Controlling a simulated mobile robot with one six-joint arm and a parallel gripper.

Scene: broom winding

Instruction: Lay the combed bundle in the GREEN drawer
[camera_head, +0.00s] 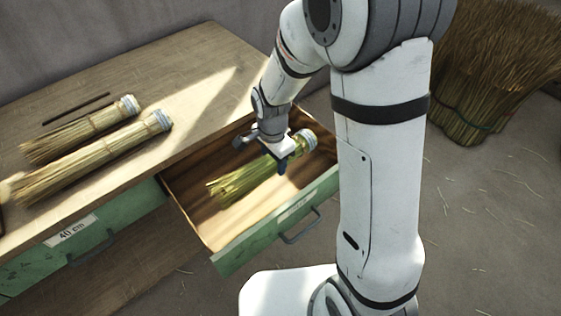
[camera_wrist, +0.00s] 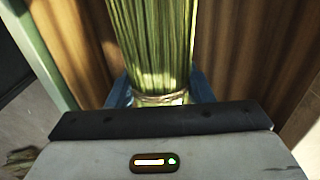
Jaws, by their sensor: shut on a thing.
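The green-straw bundle (camera_head: 243,182) lies lengthwise within the open green drawer (camera_head: 246,250), its loose ends to the left and its pale bound end to the right. My gripper (camera_head: 284,160) is shut on the bundle near its bound end. In the wrist view my blue fingers (camera_wrist: 160,96) sit on either side of the bundle (camera_wrist: 152,45), just by a twine tie. The drawer's brown wooden floor shows around the straw. I cannot tell whether the bundle touches the floor or hangs slightly above it.
Two straw bundles (camera_head: 100,155) and a thin dark rod (camera_head: 76,108) lie on the wooden bench top (camera_head: 200,60). A shut green drawer labelled 40 cm (camera_head: 70,231) is left of the open one. A big straw sheaf (camera_head: 480,80) stands on the floor at right.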

